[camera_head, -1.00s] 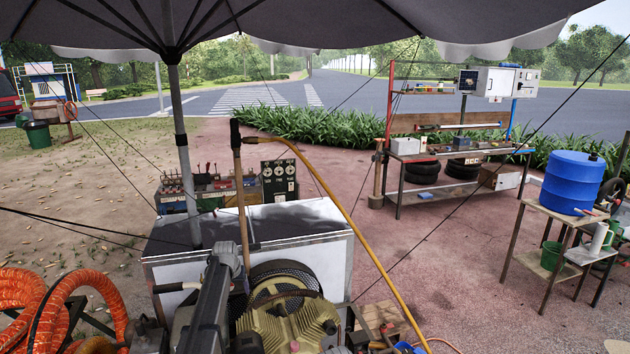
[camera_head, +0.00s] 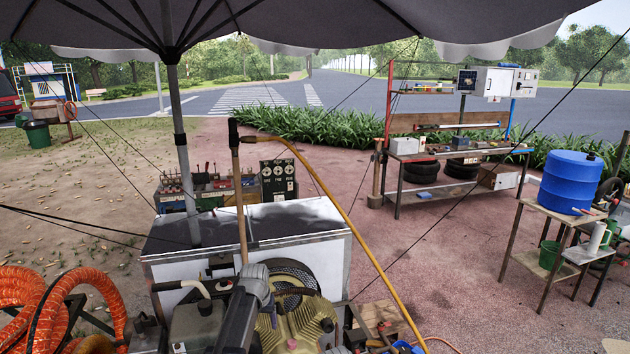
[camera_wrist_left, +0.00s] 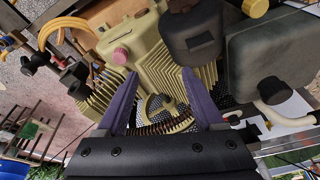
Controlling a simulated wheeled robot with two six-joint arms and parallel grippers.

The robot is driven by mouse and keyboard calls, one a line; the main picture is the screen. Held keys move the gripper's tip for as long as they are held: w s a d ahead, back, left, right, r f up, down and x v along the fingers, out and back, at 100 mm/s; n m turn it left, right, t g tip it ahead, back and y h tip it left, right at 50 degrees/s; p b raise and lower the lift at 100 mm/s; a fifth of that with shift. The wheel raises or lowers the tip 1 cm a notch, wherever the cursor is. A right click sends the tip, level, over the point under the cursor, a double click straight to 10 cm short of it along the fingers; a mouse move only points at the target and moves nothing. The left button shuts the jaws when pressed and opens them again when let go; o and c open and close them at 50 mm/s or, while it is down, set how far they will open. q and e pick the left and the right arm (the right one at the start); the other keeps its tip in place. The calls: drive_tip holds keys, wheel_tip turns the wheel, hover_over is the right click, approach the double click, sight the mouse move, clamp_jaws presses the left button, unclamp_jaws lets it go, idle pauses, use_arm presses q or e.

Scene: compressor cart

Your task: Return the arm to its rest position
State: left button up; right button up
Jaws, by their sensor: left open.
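My left arm (camera_head: 240,312) comes up from the bottom of the head view, in front of the white compressor cart (camera_head: 305,262). My left gripper (camera_wrist_left: 160,82) shows in the wrist view with its two purple fingers apart and nothing between them. Beyond the fingers lies the beige finned compressor pump (camera_wrist_left: 130,45) with a pink cap. The pump (camera_head: 290,338) also shows just right of my arm in the head view. I cannot tell the gap between fingers and pump. My right gripper is not in view.
A wooden-handled tool (camera_head: 238,190) and a yellow hose (camera_head: 355,228) rise near my arm. Orange hose coils (camera_head: 98,285) lie at left. A workbench (camera_head: 440,190) and blue barrel (camera_head: 570,182) stand at right, with open paving between.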

use_arm(q)
drive_tip(key=s+d+m+g, duration=0.1)
drive_tip(key=s+d, duration=0.2)
drive_tip(key=s, duration=0.8)
drive_tip(key=s+d+m+g+y, duration=0.1)
drive_tip(key=s+d, duration=0.2)
drive_tip(key=s, duration=0.8)
drive_tip(key=s+d+m+g, duration=0.1)
drive_tip(key=s+d, duration=0.3)
drive_tip(key=s, duration=0.8)
wheel_tip(320, 180, down, 13)
drive_tip(key=w+b, duration=0.1)
drive_tip(key=b, duration=1.1)
drive_tip(key=shift+w+a, duration=0.15)
drive_tip(key=shift+w, duration=0.25)
drive_tip(key=shift+c, duration=0.2)
